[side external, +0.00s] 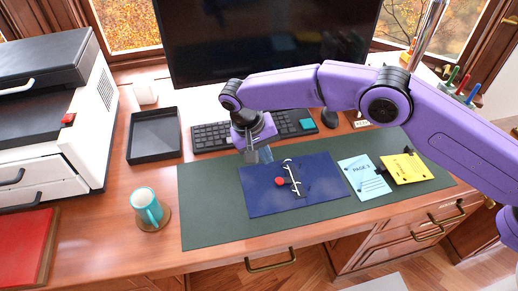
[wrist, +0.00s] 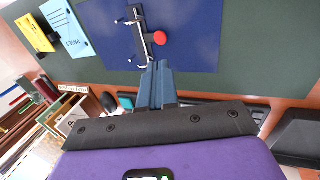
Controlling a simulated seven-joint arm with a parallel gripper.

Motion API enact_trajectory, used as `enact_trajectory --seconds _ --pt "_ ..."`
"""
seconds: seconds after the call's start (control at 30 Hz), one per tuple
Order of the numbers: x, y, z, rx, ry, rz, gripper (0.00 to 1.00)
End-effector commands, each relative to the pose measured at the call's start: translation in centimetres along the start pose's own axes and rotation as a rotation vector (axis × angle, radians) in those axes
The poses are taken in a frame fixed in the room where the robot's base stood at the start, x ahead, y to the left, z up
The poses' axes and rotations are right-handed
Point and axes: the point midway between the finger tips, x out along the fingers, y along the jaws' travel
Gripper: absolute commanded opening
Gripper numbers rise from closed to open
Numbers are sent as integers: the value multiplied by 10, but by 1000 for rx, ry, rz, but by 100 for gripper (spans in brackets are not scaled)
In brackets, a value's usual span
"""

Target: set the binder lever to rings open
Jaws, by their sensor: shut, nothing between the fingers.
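The open blue binder (side external: 320,194) lies flat on the green desk mat; it also shows in the wrist view (wrist: 193,30). A dark ring mechanism with pale rings (side external: 292,176) runs across its middle, seen also in the wrist view (wrist: 138,35). The lever's red round knob (side external: 280,182) sits at the mechanism's left side, and in the wrist view (wrist: 160,38) at its right. My gripper (side external: 266,158) is shut and empty near the binder's back edge. In the wrist view its fingertips (wrist: 157,64) appear just below the knob, apart from it.
A blue page (side external: 364,178) and a yellow page (side external: 404,168) lie right of the binder. A teal mug (side external: 147,207) stands left on a coaster. A keyboard (side external: 210,137), a black tray (side external: 155,135) and a monitor stand behind. The mat's front is clear.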

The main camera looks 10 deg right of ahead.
Motion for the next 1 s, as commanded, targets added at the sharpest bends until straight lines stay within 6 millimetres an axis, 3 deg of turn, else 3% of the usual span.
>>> enact_trajectory --seconds 0.3,1.0 --pt "-19 -9 0 1 -1 0 0" --pt "-22 -9 0 -3 0 -1 0"
